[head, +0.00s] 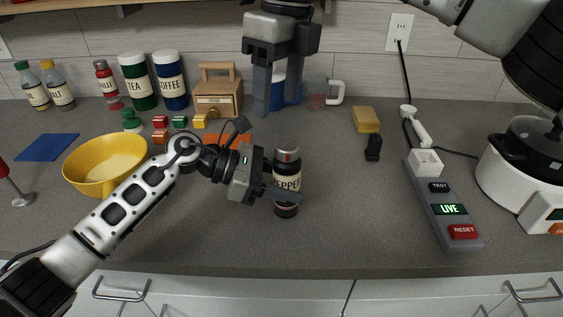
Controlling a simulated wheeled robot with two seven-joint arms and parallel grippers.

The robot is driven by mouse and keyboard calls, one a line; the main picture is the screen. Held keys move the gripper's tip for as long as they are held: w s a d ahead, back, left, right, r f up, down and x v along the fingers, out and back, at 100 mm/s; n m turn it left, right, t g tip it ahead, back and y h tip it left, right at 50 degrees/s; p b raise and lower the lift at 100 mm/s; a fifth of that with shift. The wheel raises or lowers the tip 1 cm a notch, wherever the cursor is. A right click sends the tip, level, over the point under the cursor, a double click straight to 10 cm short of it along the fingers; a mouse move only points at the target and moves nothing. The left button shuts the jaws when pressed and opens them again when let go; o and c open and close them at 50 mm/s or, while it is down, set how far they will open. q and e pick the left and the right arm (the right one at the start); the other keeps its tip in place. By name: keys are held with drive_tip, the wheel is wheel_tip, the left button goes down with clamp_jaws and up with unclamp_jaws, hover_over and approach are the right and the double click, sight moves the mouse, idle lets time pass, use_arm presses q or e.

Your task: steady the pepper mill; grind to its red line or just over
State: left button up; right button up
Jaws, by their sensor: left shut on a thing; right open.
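The pepper mill (287,158) stands upright near the middle of the counter. It is a dark bottle with a cream label reading "PEPPER" and a dark reddish cap. My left gripper (281,190) is shut on its body from the left, with a finger across the lower part of the label. My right gripper (277,92) is open and points down, behind and above the mill, apart from it. I cannot make out a red line on the mill from here.
A yellow bowl (104,163) sits left. Canisters, a wooden box (218,95) and small coloured blocks stand behind. An orange mat (228,142) lies behind the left gripper. A power strip (444,205) and a white cooker (515,180) are right. Counter between mill and strip is clear.

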drive_tip(key=s+a+f+n+g+y, duration=0.1)
drive_tip(key=a+f+n+g+y, duration=0.1)
drive_tip(key=a+y, duration=0.15)
drive_tip(key=n+y, duration=0.2)
drive_tip(key=y, duration=0.8)
hover_over(277, 144)
drive_tip(key=w+d, duration=0.1)
drive_tip(key=d, duration=0.2)
drive_tip(key=f, duration=0.3)
drive_tip(key=shift+w+d, duration=0.15)
drive_tip(key=shift+d, duration=0.05)
drive_tip(key=d+f+n+t+y, duration=0.25)
drive_tip(key=d+f, duration=0.25)
drive_tip(key=d, duration=0.3)
drive_tip(key=shift+n+g+y, duration=0.25)
drive_tip(key=shift+y, duration=0.15)
drive_tip(key=a, duration=0.4)
drive_tip(key=s+a, duration=0.1)
drive_tip(key=a, duration=0.6)
drive_tip(key=shift+s+a+f, duration=0.1)
drive_tip(key=shift+s+a, duration=0.05)
drive_tip(key=shift+a, duration=0.15)
drive_tip(key=c, duration=1)
